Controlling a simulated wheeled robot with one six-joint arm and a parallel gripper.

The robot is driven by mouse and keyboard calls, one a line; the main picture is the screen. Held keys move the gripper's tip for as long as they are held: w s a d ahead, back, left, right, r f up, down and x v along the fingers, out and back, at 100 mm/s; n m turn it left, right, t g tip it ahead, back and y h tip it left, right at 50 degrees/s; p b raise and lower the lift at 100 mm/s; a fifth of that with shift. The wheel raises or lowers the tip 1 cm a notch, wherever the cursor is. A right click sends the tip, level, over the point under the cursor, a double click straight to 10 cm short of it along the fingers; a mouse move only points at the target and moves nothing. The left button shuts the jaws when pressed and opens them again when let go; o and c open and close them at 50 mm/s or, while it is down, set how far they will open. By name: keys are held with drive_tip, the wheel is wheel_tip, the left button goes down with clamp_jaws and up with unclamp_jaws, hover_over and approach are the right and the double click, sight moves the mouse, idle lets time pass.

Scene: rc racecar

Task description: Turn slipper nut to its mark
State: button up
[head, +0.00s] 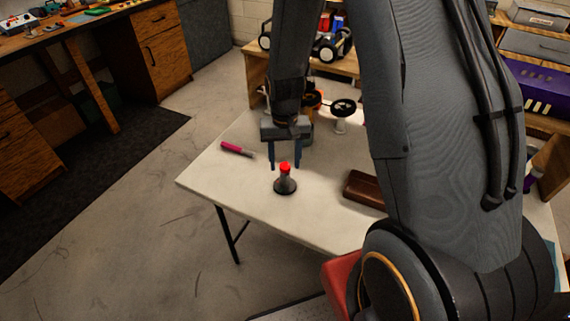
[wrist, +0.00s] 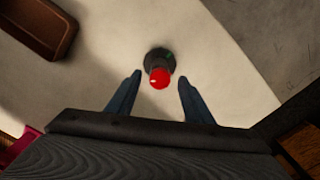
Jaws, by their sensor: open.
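The slipper nut looks to be the red cap (head: 284,167) on top of a short grey post with a round dark base (head: 285,187), upright on the white table. In the wrist view the red cap (wrist: 160,78) lies between and just beyond the fingertips, with the dark base behind it and a small green spot on that base, perhaps the mark. My gripper (head: 285,168) is open, fingers pointing down, above or just behind the post. In the wrist view its two blue-grey fingers (wrist: 158,78) stand apart on either side, with nothing between them touching.
A pink-handled tool (head: 236,149) lies left on the white table (head: 225,180). A brown tray (head: 365,189) sits to the right and also shows in the wrist view (wrist: 38,22). A black wheel on a white stand (head: 342,110) is behind. The table's front left is clear.

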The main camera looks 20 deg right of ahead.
drive_tip(key=n+p, duration=0.1)
drive_tip(key=n, duration=0.6)
drive_tip(key=n+p, duration=0.1)
drive_tip(key=n, duration=0.3)
drive_tip(key=n+p, duration=0.1)
drive_tip(key=n, duration=0.3)
idle(0.3)
drive_tip(key=shift+c, duration=0.4)
drive_tip(key=c, duration=1)
drive_tip(key=shift+c, duration=0.2)
